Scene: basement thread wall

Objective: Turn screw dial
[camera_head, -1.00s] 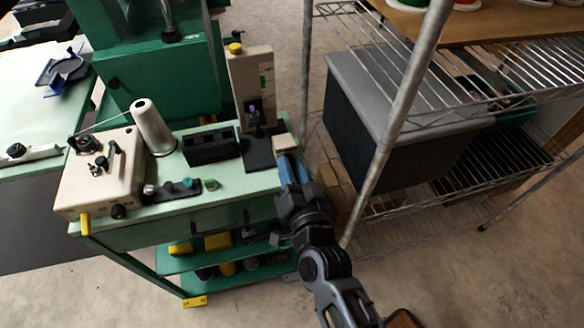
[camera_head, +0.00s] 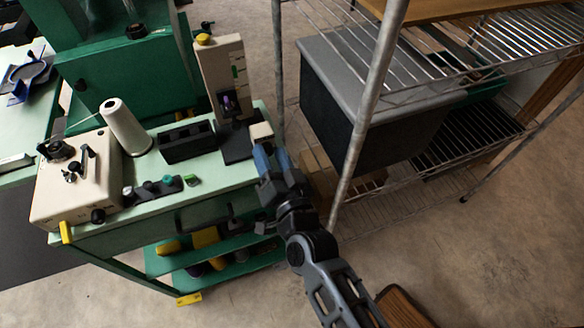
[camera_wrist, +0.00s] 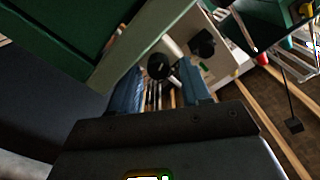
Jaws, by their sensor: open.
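My gripper (camera_head: 264,155) is at the right end of the green workbench, close to a small cream block (camera_head: 261,132). Its two blue fingers are apart and hold nothing that I can see. In the wrist view a round black dial (camera_wrist: 160,66) shows beyond the fingertips (camera_wrist: 164,84), roughly in line with the gap between them. The dial sits by a pale panel (camera_wrist: 180,32) that also has a squarish black knob (camera_wrist: 203,43). I cannot tell whether the fingers touch the dial. In the head view this dial cannot be made out; the gripper is near where it may be.
A cream control box (camera_head: 75,185) with black knobs, a white thread cone (camera_head: 126,127), a black tray (camera_head: 187,142) and an upright cream device (camera_head: 222,75) stand on the bench. A wire shelf (camera_head: 360,110) with a grey-lidded bin (camera_head: 375,65) stands close to the right.

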